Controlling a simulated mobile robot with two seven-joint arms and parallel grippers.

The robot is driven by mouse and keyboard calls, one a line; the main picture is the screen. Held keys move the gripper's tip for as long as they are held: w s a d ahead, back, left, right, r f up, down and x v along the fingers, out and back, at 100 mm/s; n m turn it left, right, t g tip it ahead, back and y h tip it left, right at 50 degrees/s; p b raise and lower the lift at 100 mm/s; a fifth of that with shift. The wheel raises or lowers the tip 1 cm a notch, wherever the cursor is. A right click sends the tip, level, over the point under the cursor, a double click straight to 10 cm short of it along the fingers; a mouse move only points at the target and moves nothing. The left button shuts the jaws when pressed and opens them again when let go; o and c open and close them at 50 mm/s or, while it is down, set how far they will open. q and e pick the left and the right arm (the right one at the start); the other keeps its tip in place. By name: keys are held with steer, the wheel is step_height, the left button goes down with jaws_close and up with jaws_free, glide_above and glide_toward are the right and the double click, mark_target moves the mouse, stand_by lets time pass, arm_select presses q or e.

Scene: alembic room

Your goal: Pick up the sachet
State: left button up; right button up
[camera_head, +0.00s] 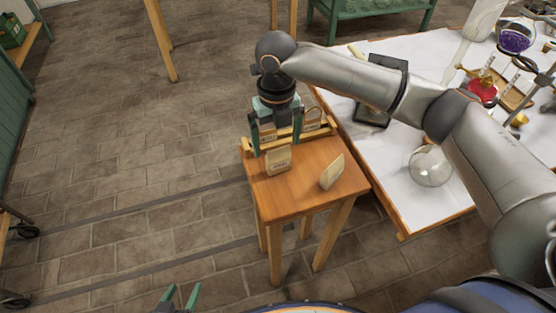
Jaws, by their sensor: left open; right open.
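A small cream sachet (278,161) with a dark label stands near the front of a wooden rack on a small wooden table (300,202). A second cream sachet (332,172) stands apart to its right, turned at an angle. My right gripper (276,135) reaches in from the right and points down over the rack, its green fingers open. The labelled sachet shows just below and in front of the fingers; I cannot tell whether they touch it. The gripper partly hides the rack. My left gripper (182,297) is at the bottom edge, open, empty and away from the table.
The wooden rack (325,127) holds more packets, such as one at its right (312,118). A white-topped bench (430,205) at the right bears a round glass flask (431,166), a dark stand and coloured flasks. The floor left of the small table is clear.

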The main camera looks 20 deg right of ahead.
mark_target(278, 152)
steer(key=shift+s+d+f, duration=0.1)
steer(key=shift+f, duration=1.25)
steer(key=shift+s+f, duration=0.1)
steer(key=shift+f, duration=1.25)
steer(key=c, duration=1.3)
